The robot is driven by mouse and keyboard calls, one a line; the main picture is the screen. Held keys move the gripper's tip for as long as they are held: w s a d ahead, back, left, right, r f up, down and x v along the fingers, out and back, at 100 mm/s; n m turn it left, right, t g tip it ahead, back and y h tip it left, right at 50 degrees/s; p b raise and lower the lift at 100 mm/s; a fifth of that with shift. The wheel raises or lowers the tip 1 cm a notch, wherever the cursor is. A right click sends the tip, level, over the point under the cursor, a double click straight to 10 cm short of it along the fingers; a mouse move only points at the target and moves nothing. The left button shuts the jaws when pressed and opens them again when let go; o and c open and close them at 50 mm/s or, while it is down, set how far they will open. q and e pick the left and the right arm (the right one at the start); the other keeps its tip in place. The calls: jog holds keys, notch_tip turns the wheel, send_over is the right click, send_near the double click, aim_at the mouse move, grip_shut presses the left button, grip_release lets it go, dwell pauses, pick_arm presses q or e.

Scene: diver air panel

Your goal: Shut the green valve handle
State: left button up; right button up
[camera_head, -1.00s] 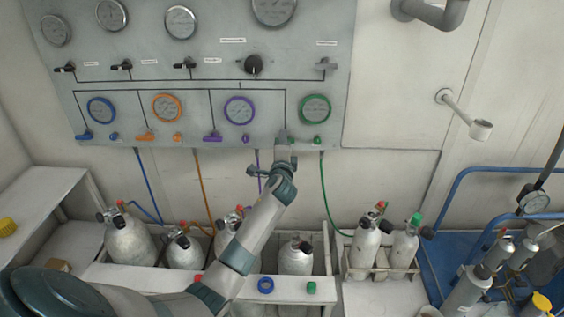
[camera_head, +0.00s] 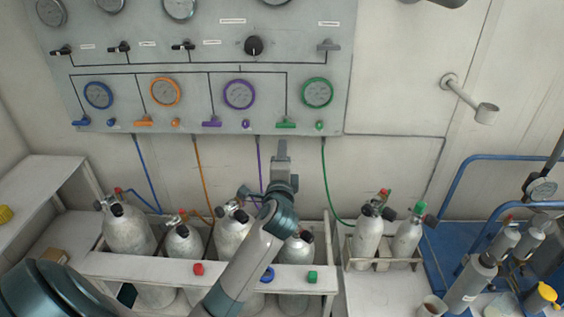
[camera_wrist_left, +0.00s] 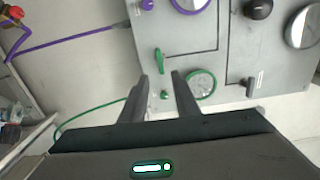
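The green valve handle (camera_head: 286,125) is on the lower row of the grey panel, below and left of the green-ringed gauge (camera_head: 317,93). It lies level, crosswise to the black line coming down to it. It also shows in the left wrist view (camera_wrist_left: 160,60), just beyond the fingertips. My left gripper (camera_head: 281,148) is below the handle in the head view, apart from it. In the left wrist view its two fingers (camera_wrist_left: 159,78) stand apart with nothing between them. My right gripper is not in view.
A small green knob (camera_head: 319,126) sits right of the handle, and a purple handle (camera_head: 212,124) is to its left. A green hose (camera_head: 328,190) hangs from the panel. Several grey cylinders stand in a white rack (camera_head: 180,270) below.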

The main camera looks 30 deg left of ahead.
pick_arm(q)
jog(key=shift+v, duration=0.85)
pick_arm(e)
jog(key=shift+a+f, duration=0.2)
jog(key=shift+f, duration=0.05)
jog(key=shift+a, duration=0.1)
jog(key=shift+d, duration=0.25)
